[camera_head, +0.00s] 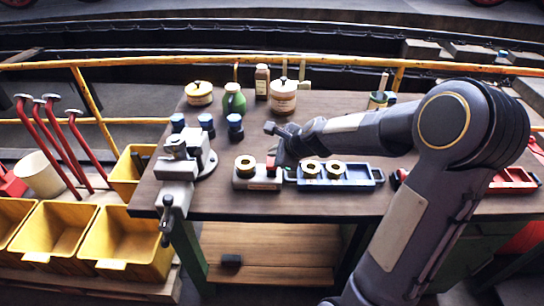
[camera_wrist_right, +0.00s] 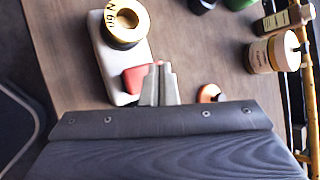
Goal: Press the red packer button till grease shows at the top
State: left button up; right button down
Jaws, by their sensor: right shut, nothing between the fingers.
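The packer (camera_head: 257,184) is a pale block at the table's front edge, with a brass ring (camera_head: 245,166) on its left end and the red button (camera_head: 271,163) on its right. I cannot make out grease at the top. My right gripper (camera_head: 281,158) is shut and empty, pointing down at the button end. Its fingers (camera_wrist_right: 158,72) show close beside the button; contact cannot be told. My left gripper is out of view.
A blue tray (camera_head: 367,178) with brass rings stands just right of the packer. A grey vise (camera_head: 178,168) stands to the left. Blue-capped pots (camera_head: 235,126), a green bottle (camera_head: 234,100) and tins (camera_head: 283,97) stand behind. Yellow bins (camera_head: 128,240) are left of the table.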

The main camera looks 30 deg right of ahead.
jog(key=shift+r, duration=0.15)
notch_tip(320, 180, up, 5)
jog(key=p, duration=0.5)
dwell(2.8)
